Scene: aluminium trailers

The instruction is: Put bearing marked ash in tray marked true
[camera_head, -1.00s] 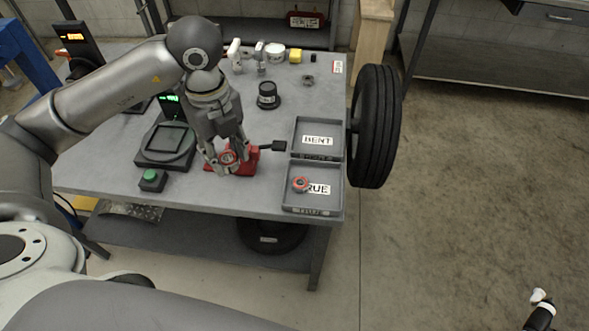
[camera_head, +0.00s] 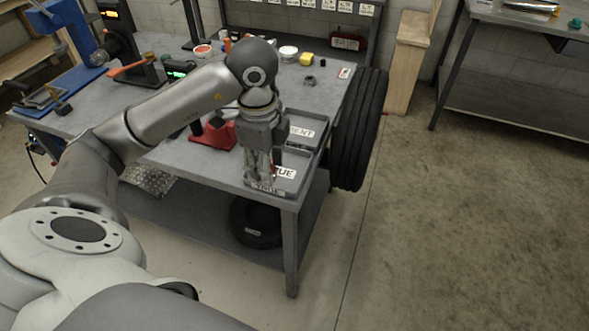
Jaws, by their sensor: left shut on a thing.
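My left gripper (camera_head: 262,182) points down over the tray marked TRUE (camera_head: 288,194), at the front right corner of the table. It is shut on a bearing, which its fingers almost wholly hide; I cannot read any mark on it. A small red spot shows beside the fingers, and I cannot tell whether it is the held bearing or one lying in the tray. The tray's label is partly covered by the gripper. My right gripper is not in view.
A tray marked BENT (camera_head: 305,133) lies behind the TRUE tray. A red stand (camera_head: 216,135) is left of my gripper. A large black tyre (camera_head: 358,130) stands at the table's right edge. Open floor (camera_head: 460,230) lies to the right.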

